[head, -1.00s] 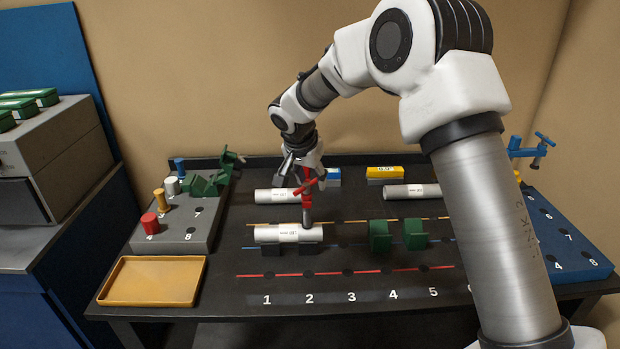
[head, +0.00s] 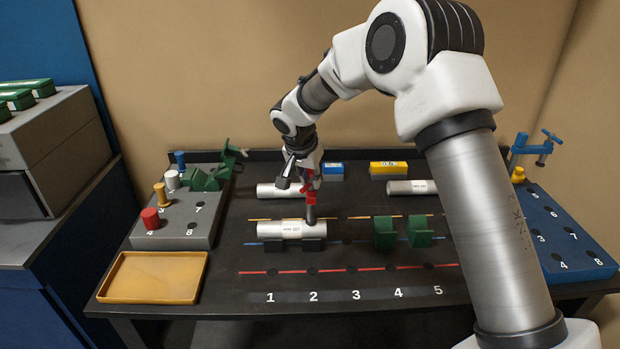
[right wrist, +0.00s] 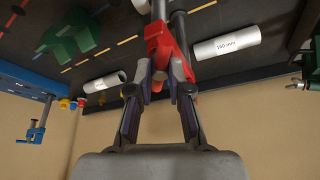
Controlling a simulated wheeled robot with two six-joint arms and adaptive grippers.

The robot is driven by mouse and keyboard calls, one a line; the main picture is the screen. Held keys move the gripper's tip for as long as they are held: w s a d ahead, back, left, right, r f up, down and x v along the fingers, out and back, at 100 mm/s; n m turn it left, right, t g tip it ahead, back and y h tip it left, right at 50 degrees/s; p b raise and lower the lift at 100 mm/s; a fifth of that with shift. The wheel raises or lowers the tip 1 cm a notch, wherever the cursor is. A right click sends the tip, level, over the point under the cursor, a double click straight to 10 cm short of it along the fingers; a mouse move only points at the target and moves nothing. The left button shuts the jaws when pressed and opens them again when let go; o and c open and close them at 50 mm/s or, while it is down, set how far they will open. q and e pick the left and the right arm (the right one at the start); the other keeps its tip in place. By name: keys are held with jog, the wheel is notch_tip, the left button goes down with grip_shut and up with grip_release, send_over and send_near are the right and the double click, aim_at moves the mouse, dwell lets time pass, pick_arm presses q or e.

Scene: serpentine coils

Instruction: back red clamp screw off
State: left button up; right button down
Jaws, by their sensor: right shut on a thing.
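The red clamp (head: 311,186) stands on a grey post (head: 310,214) near the right end of the front white cylinder (head: 285,229). My right gripper (head: 303,178) is at the clamp's top, pointing down. In the right wrist view, its fingers (right wrist: 160,84) are shut on a red part of the clamp (right wrist: 181,52), which seems to be the screw end. The fingers hide much of that part. I cannot tell whether the screw still presses on the cylinder. My left gripper is out of view.
The front cylinder lies on dark blocks (head: 314,245); another white cylinder (head: 275,190) lies behind. Green blocks (head: 384,233) stand to the right. A yellow tray (head: 152,278) is at front left. A blue rack (head: 570,235) with a blue clamp (head: 530,150) is at right.

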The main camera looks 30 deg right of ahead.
jog(key=shift+s+f, duration=0.15)
jog(key=shift+f, duration=0.1)
